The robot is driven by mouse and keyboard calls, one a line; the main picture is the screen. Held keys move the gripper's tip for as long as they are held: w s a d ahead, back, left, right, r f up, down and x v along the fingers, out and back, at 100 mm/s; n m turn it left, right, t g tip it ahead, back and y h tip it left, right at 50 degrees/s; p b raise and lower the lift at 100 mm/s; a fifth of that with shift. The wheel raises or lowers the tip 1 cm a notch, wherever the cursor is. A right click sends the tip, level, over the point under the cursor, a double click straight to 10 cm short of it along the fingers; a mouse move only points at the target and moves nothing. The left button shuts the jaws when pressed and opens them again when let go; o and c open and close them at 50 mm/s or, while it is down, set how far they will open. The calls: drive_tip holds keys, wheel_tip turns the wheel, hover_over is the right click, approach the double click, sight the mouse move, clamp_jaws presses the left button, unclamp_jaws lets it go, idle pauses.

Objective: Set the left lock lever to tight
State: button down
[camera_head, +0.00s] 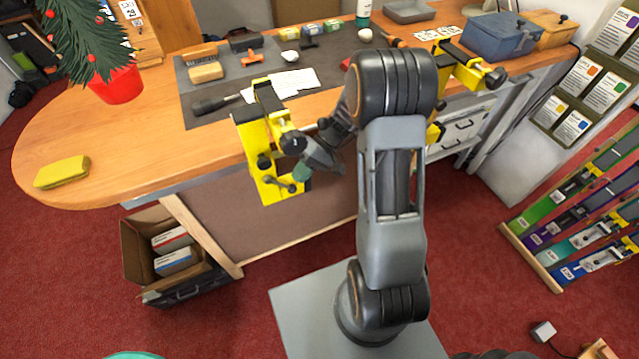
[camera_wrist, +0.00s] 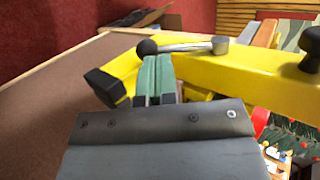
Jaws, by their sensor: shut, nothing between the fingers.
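The left yellow clamp (camera_head: 266,135) is fixed at the front edge of the bench; its yellow body also fills the upper part of the wrist view (camera_wrist: 265,80). Its lock lever (camera_head: 284,184) is low on the clamp. In the wrist view the lever is a silver rod (camera_wrist: 185,46) with a black ball at its left end and a round silver hub at its right end. My gripper (camera_head: 302,173) is shut and empty beside the lever. Its green fingertips (camera_wrist: 156,62) end right at the rod, near the ball; I cannot tell whether they touch.
A second yellow clamp (camera_head: 468,68) stands further right on the bench (camera_head: 130,130). A dark mat (camera_head: 225,115) holds tools and papers. A red pot with a plant (camera_head: 115,85) and a yellow sponge (camera_head: 62,172) stand left.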

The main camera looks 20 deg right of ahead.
drive_tip(key=s+r, duration=1)
drive_tip(key=s, duration=0.4)
drive_tip(key=shift+d+r, duration=0.25)
drive_tip(key=shift+d, duration=0.15)
